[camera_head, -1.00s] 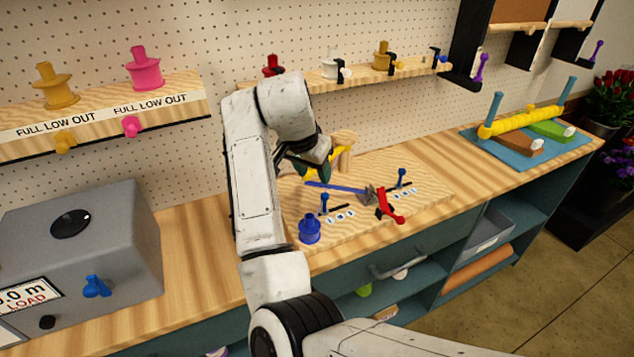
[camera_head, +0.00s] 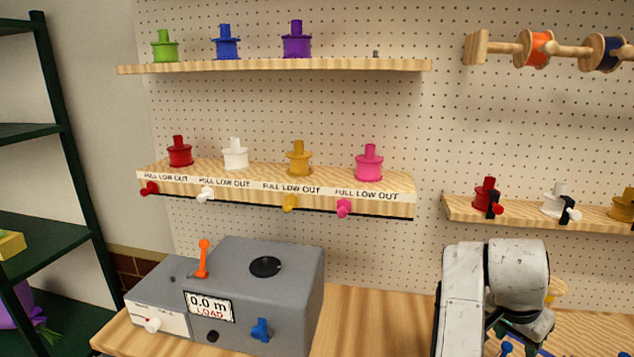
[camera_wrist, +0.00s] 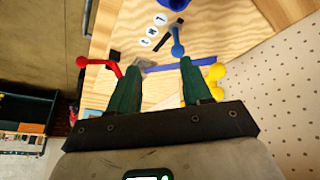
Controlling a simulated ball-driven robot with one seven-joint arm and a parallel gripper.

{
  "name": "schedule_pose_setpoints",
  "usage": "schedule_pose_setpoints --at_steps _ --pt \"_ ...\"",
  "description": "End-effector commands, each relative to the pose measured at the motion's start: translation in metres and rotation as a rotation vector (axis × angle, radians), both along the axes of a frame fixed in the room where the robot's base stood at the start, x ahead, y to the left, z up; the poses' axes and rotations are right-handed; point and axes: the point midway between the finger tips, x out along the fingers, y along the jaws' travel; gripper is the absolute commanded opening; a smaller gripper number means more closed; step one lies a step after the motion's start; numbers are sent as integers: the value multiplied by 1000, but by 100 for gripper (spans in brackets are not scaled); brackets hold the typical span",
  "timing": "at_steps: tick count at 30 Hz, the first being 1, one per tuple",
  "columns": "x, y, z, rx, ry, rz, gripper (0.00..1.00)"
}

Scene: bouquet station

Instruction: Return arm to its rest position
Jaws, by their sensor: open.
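My gripper (camera_wrist: 157,78) is open in the wrist view, with its two green fingers apart and nothing held between them. Below it lies a wooden board (camera_wrist: 215,25) with a red lever (camera_wrist: 112,67), a blue lever (camera_wrist: 178,45), a long blue bar (camera_wrist: 190,63) and part of a blue spool (camera_wrist: 173,4). My arm stands bent at the lower right of the head view, above the workbench (camera_head: 375,312). There the gripper end is small and partly cut off by the bottom edge.
A grey box (camera_head: 290,300) with an orange lever (camera_head: 203,260) and a "0.0 m LOAD" display stands on the bench, left of my arm. Shelves with coloured spools (camera_head: 297,40) hang on the pegboard (camera_head: 330,120). A dark green rack (camera_head: 70,150) stands at far left. Bench between box and arm is clear.

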Motion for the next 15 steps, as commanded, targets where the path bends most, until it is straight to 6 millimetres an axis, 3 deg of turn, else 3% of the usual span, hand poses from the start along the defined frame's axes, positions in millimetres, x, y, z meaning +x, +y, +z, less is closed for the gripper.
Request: schedule_pose_setpoints --at_steps 1,7,15 --pt "-15 -7 -18 -21 21 35 49" --pt "-65 -13 -74 -61 86 224 49" --pt "-142 4 -140 -45 180 506 49"
